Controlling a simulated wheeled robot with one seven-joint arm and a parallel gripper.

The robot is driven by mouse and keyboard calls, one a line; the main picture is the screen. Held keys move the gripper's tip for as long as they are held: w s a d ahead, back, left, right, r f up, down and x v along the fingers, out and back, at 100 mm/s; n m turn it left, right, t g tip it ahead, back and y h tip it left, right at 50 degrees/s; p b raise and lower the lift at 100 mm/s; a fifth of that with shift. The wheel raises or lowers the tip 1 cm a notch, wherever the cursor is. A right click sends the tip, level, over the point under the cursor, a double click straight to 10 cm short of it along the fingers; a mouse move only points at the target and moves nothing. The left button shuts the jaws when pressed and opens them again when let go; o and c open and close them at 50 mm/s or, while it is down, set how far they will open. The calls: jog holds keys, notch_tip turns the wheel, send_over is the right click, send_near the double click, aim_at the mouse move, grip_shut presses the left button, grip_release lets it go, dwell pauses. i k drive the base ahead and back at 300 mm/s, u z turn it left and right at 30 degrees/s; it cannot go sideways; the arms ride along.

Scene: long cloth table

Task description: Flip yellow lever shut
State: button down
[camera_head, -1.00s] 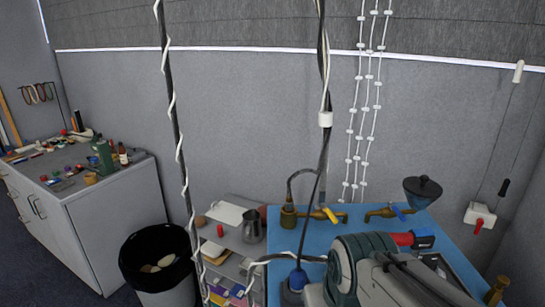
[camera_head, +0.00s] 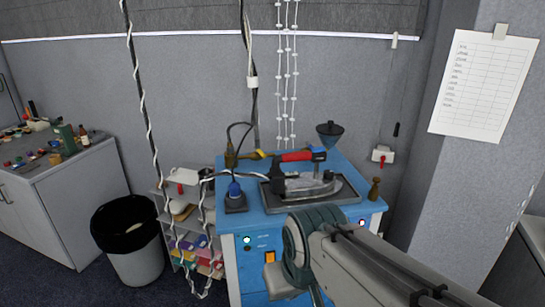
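The yellow lever (camera_head: 258,154) sits on a brass valve (camera_head: 231,158) at the back of the blue workbench (camera_head: 240,222). It is small in the picture, and I cannot tell its exact angle. My arm comes in from the lower right, in front of the bench, and is nearer to the camera than the lever. I cannot make out my gripper's fingers in this view.
An iron (camera_head: 305,186) lies on a dark tray on the bench. A wrapped cable (camera_head: 142,90) hangs at left. A bin (camera_head: 137,252) stands on the floor.

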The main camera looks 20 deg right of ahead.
aim_at(263, 154)
jog(key=z, duration=1.05)
jog(key=i, duration=0.55)
jog(key=u, duration=0.2)
